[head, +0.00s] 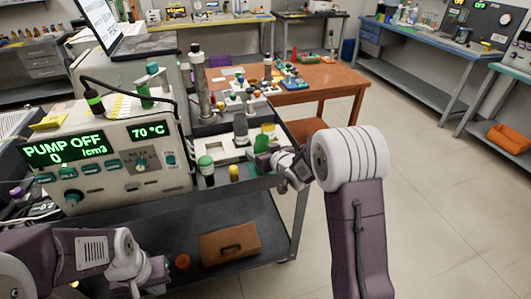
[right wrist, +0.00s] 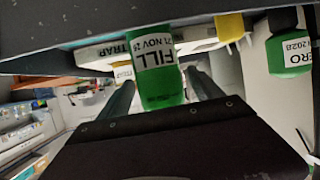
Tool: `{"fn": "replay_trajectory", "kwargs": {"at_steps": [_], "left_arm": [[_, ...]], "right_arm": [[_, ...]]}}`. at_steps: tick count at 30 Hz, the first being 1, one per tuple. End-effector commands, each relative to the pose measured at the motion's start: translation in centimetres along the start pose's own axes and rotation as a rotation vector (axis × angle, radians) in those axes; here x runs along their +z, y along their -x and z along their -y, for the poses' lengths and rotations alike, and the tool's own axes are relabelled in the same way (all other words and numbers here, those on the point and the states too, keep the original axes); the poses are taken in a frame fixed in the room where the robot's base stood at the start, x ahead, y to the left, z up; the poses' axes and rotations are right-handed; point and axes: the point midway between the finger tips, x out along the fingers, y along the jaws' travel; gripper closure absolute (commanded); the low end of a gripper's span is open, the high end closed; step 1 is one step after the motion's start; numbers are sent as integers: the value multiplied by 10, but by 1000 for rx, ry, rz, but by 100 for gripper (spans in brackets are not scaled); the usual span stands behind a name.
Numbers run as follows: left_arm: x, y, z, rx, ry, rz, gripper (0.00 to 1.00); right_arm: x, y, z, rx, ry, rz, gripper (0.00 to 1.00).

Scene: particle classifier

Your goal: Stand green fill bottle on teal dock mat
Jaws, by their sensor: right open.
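The green fill bottle (right wrist: 157,85), with a white FILL label, stands between the two fingers of my right gripper (right wrist: 161,78) in the right wrist view. The fingers are open, with gaps beside the bottle. In the head view the bottle (head: 261,143) is at the right end of the cart's top, and my right gripper (head: 270,160) reaches it from the right, partly covering it. My left gripper (head: 152,277) is low at the left, beside the cart; its jaws are too unclear to read. I cannot make out the teal dock mat for certain.
A green ZERO bottle (head: 206,168) with a dark cap and a small yellow bottle (head: 234,173) stand left of the fill bottle. A white tray (head: 217,147) lies behind. The pump console (head: 115,185) fills the left. A brown case (head: 230,243) is on the lower shelf.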

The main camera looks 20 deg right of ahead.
Motion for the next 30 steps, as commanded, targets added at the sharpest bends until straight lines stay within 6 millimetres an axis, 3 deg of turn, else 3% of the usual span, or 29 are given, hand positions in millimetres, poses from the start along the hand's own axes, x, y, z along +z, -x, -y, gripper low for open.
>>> {"fn": "replay_trajectory", "kwargs": {"at_steps": [15, 20, 27, 30], "left_arm": [[-2, 14, 0, 0, 0, 0, 100], [-2, 15, 0, 0, 0, 0, 100], [-2, 15, 0, 0, 0, 0, 100], [-2, 15, 0, 0, 0, 0, 100]], "right_arm": [[-3, 107, -1, 2, -1, -1, 25], [-2, 120, 0, 1, 0, -2, 25], [0, 121, 0, 2, 0, 4, 25], [23, 124, -4, 49, -8, 110, 25]]}}
